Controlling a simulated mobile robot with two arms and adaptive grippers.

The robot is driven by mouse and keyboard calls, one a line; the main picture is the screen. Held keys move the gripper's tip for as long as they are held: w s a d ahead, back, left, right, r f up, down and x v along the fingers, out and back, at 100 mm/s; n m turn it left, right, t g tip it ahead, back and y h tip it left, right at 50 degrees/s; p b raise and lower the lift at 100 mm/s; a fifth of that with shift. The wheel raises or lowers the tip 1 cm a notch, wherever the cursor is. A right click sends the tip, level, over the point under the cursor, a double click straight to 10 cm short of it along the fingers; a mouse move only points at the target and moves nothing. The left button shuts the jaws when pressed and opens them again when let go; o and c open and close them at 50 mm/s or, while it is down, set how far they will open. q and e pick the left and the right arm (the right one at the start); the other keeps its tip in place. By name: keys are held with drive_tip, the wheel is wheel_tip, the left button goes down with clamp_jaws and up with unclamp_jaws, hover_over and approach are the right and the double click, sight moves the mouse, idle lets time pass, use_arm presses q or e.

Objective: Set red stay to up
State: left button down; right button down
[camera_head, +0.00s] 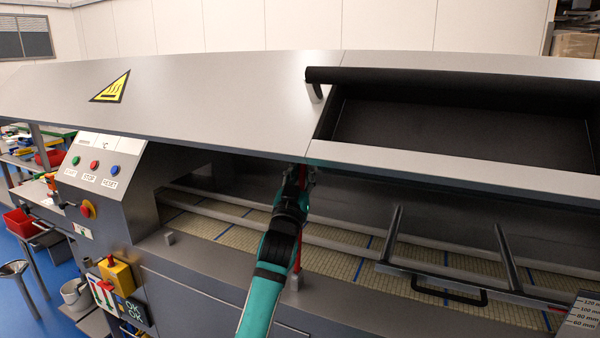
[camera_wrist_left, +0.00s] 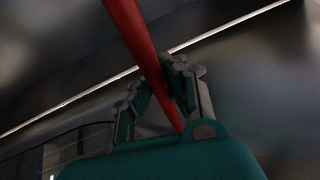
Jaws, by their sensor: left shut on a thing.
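The red stay (camera_wrist_left: 132,35) is a red rod that runs between the fingers of my left gripper (camera_wrist_left: 158,92) in the left wrist view. In the head view a strip of the red stay (camera_head: 298,256) shows beside my teal arm, and the arm hides much of it. My left gripper (camera_head: 301,180) is shut on the stay just under the front edge of the grey hood (camera_head: 220,98). The stay looks steep, but I cannot tell whether its top end touches the hood. My right gripper is not in view.
A dark open recess (camera_head: 460,130) lies in the hood at the right. Below are rails, a tan conveyor bed (camera_head: 335,262) and a black-handled frame (camera_head: 450,282). A control panel (camera_head: 98,165) stands at the left. A red tub (camera_head: 20,222) is at the far left.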

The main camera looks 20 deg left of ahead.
use_arm(q)
drive_tip(key=shift+a+f, duration=0.2)
drive_tip(key=shift+f, duration=0.25)
drive_tip(key=c, duration=1.7)
unclamp_jaws()
drive_tip(key=shift+a, duration=0.1)
drive_tip(key=o, duration=0.4)
drive_tip(key=shift+s+a+r, duration=0.15)
drive_tip(key=shift+s+r, duration=0.05)
drive_tip(key=shift+r, duration=0.1)
drive_tip(key=shift+d, duration=0.2)
drive_tip(key=v, duration=1.2)
